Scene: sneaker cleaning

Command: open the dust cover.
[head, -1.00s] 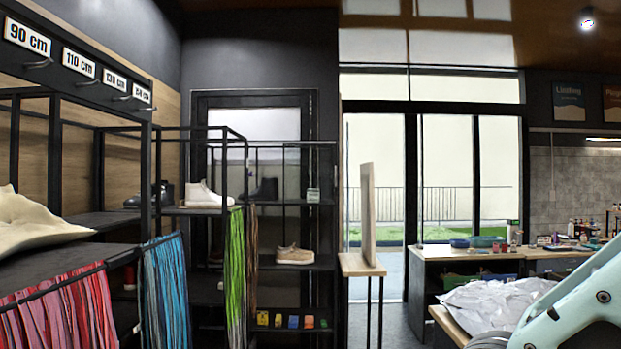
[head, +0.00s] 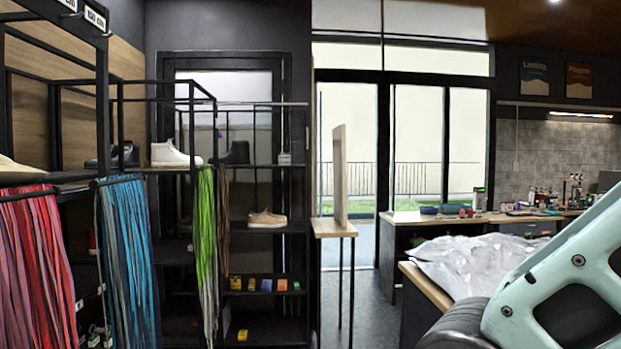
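A crumpled whitish sheet (head: 470,262) lies over a wooden-edged bench at the lower right. It looks like a dust cover, but I cannot tell for sure. What is under it is hidden, and my pale green arm blocks its right end. My gripper is not in view; only links of my arm show at the lower right. A bit of beige cloth or a shoe (head: 18,172) shows at the left edge, too cut off to tell.
Racks of coloured laces (head: 128,255) and shelves with shoes (head: 267,219) fill the left. A narrow wooden stand (head: 334,228) stands in the middle. A dark-sided counter (head: 425,216) with small items runs behind the bench. Grey floor shows between stand and bench.

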